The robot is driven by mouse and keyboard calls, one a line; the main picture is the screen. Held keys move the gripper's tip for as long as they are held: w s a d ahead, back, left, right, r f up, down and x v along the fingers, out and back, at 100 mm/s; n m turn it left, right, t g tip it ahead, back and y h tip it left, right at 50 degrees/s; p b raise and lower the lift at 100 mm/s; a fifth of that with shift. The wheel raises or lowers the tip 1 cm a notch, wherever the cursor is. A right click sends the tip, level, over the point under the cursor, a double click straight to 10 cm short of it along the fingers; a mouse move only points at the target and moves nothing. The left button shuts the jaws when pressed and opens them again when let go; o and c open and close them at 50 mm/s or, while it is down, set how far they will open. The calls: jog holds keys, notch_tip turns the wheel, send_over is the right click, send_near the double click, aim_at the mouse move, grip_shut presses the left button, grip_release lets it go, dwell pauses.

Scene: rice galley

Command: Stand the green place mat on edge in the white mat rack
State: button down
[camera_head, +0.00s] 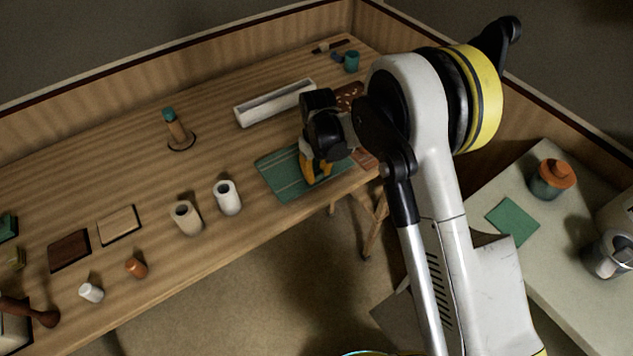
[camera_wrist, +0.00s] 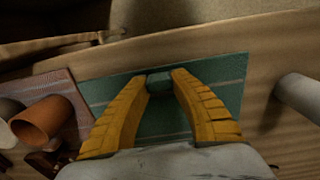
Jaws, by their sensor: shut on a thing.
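The green place mat (camera_head: 282,180), with thin pale stripes, lies flat on the wooden table near its front edge. It also shows in the wrist view (camera_wrist: 215,82). My gripper (camera_head: 316,177) is over the mat, pointing down, with its yellow fingers (camera_wrist: 158,82) shut on a small dark green block on the mat. The white mat rack (camera_head: 272,106), a long narrow trough, stands behind the mat, apart from it and empty as far as I can see. My arm hides part of the table on the right.
Two white cylinders (camera_head: 228,198) stand left of the mat. A reddish mat (camera_wrist: 62,92) and an orange cup (camera_wrist: 42,121) lie close beside it in the wrist view. A peg (camera_head: 176,128) stands further left. A side counter (camera_head: 555,262) is at the right.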

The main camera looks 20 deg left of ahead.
notch_tip(320, 180, down, 4)
jog(key=shift+r+b, duration=0.25)
jog(key=shift+b, duration=0.45)
jog(key=shift+r, duration=0.1)
jog(key=c, duration=1.2)
grip_release()
jog(key=r+p, duration=0.1)
jog(key=r, duration=0.2)
jog(key=r+p, duration=0.2)
jog(key=r, duration=0.2)
jog(key=r+p, duration=0.1)
jog(key=r, duration=0.2)
jog(key=shift+a+r+p, duration=0.25)
jog(key=shift+a+p, duration=0.05)
jog(key=shift+p, duration=0.05)
